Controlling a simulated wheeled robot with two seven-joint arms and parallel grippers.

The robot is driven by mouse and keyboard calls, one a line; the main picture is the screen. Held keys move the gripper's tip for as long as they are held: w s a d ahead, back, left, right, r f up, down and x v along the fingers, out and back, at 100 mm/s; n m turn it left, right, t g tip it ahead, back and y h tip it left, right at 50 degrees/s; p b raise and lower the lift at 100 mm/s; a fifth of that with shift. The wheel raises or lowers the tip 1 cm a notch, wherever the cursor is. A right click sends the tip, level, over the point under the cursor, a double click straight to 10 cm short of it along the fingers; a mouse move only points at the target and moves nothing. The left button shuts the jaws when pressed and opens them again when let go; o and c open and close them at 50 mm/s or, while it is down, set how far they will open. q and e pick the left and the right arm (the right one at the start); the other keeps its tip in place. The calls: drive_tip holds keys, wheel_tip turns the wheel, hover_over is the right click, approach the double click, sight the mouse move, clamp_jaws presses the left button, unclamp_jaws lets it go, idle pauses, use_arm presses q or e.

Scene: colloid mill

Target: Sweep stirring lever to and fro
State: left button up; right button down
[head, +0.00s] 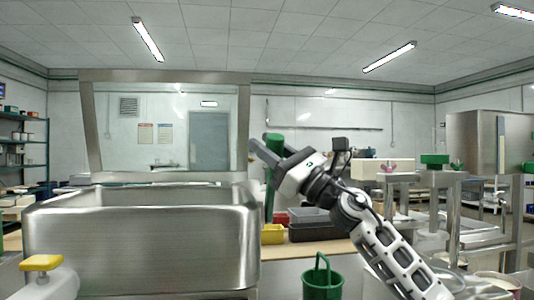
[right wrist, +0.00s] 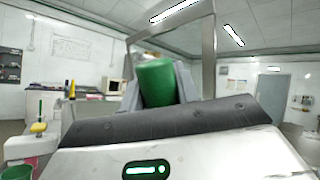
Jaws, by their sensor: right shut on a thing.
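The stirring lever is an upright green rod (head: 269,200) with a thicker green grip at its top, just right of the large steel tub (head: 140,240). My right gripper (head: 269,150) is shut around the lever near that grip. In the right wrist view the green grip (right wrist: 157,82) stands between the two grey fingers. The lever's lower end is hidden behind the tub and the bench items. My left gripper does not show in either view.
A green bucket (head: 322,282) stands below my right arm. Yellow (head: 272,234) and dark (head: 318,232) bins sit on the bench behind it. A steel frame with a green block (head: 435,160) is at right. A yellow-topped white fitting (head: 42,263) is at lower left.

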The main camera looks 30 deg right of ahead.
sight(282, 155)
drive_tip(key=c, duration=1)
unclamp_jaws()
drive_tip(key=shift+s, duration=0.1)
drive_tip(key=shift+c, duration=0.2)
drive_tip(key=b+v, duration=0.2)
drive_tip(key=v, duration=0.4)
drive_tip(key=shift+s+d, duration=0.15)
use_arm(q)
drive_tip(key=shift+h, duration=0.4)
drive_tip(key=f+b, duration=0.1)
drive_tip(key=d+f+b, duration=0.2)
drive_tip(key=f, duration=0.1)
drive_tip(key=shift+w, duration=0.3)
use_arm(e)
drive_tip(key=s+d, duration=0.6)
drive_tip(key=s, duration=0.2)
drive_tip(key=shift+s+d+r, duration=0.15)
drive_tip(key=shift+s+r, duration=0.15)
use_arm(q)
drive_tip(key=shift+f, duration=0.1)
